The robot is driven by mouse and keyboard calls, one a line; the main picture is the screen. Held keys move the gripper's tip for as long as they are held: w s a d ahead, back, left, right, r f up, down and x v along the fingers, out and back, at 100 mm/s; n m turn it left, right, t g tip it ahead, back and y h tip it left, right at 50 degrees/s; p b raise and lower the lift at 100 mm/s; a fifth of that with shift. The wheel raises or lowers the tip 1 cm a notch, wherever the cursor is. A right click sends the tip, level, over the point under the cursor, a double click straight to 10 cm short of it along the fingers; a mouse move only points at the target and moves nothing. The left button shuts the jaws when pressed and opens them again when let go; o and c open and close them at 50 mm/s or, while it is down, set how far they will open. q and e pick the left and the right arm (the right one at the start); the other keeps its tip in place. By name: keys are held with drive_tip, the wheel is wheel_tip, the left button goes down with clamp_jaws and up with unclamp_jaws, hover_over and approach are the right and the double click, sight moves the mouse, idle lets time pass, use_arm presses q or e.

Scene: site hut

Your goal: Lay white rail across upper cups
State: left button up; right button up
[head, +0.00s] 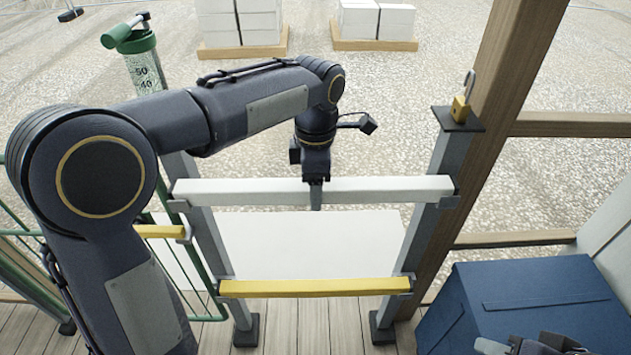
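The white rail (390,190) lies level between the left post (207,235) and the right post (447,155). Its ends are at the upper cups, the left cup (178,205) and the right cup (449,202); I cannot tell whether it rests fully in them. My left gripper (316,195) is over the rail's middle, with a finger down its near face, and appears shut on it. A yellow rail (315,287) spans the lower cups. My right gripper (530,346) shows only partly at the bottom right edge, over the blue box; its fingers are unclear.
A blue box (540,285) stands at the lower right beside a wooden frame (510,80). A padlock (461,105) sits on the right post. A green-topped gauge (140,60) and green mesh fence (25,235) are at left. Pallets of white blocks (375,22) stand far back.

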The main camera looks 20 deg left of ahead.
use_arm(q)
wheel_tip(320, 180, up, 8)
drive_tip(key=shift+f+p, duration=0.1)
drive_tip(key=shift+p, duration=0.65)
drive_tip(key=s+a+m+t+h+p, duration=0.2)
drive_tip(key=s+a+m+h+p, duration=0.1)
drive_tip(key=s+a+m, duration=0.6)
drive_tip(key=s+d+f+m+t+p, duration=0.1)
drive_tip(key=s+f+m+t+p, duration=0.1)
drive_tip(key=s+f+m, duration=0.4)
drive_tip(key=s+m+t, duration=0.1)
drive_tip(key=s+m, duration=0.3)
drive_tip(key=s, duration=0.3)
drive_tip(key=shift+d+m+t+h, duration=0.15)
drive_tip(key=shift+m+t+h, duration=0.15)
drive_tip(key=shift+t+h, duration=0.1)
